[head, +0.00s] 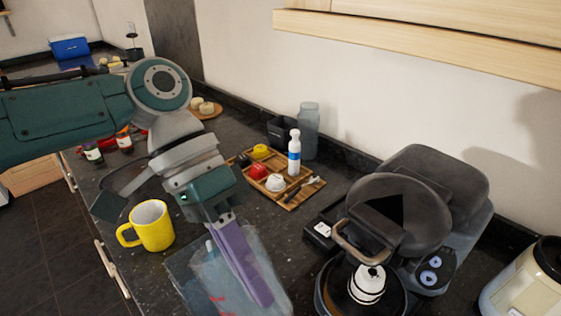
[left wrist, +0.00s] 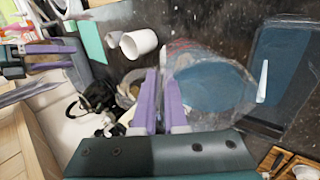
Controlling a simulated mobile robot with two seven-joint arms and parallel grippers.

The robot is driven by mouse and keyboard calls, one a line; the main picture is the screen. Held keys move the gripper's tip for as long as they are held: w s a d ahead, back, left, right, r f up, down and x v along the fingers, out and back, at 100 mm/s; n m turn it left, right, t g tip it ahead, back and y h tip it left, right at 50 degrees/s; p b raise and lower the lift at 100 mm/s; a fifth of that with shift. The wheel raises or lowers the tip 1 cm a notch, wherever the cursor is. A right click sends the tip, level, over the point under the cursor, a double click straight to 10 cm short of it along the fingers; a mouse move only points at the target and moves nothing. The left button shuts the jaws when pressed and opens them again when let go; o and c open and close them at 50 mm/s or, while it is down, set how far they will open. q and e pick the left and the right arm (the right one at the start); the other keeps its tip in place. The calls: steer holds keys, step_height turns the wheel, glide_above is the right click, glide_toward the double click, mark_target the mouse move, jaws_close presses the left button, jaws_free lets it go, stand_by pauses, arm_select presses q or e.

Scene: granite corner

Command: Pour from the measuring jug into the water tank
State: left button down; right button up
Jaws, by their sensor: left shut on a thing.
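The clear measuring jug (head: 205,275) with red markings is at the bottom middle of the head view, partly cut off by the frame edge. My left gripper (head: 245,270) has its purple fingers shut on the jug. In the left wrist view the fingers (left wrist: 160,105) are beside the jug (left wrist: 215,80), which looks bluish inside. The dark coffee machine (head: 430,185) stands to the right of the jug. A grey-blue body at its side looks like the water tank (head: 470,240); its opening is hidden. My right gripper (left wrist: 50,57) shows at the left wrist view's left edge, fingers apart and empty.
A yellow mug (head: 152,226) stands left of the jug. A wooden tray (head: 297,198) with small items and a white bottle (head: 294,153) lies behind it. A wooden shelf (head: 420,38) hangs above.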

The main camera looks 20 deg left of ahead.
arm_select(q)
steer(key=shift+a+r+h+b, duration=0.1)
steer(key=shift+r+h+b, duration=0.1)
steer(key=shift+h+b, duration=0.2)
steer(key=shift+w, duration=0.1)
stand_by(0.6)
steer(key=shift+a+r+g+h+b, duration=0.1)
steer(key=shift+r+g+h+b, duration=0.05)
steer(key=shift+g+h+b, duration=0.2)
steer(key=shift+r, duration=0.15)
stand_by(0.4)
steer(key=shift+a+h+b, duration=0.1)
steer(key=shift+h+b, duration=0.15)
steer(key=shift+b, duration=0.25)
steer(key=shift+w+r, duration=0.1)
steer(key=shift+r, duration=0.05)
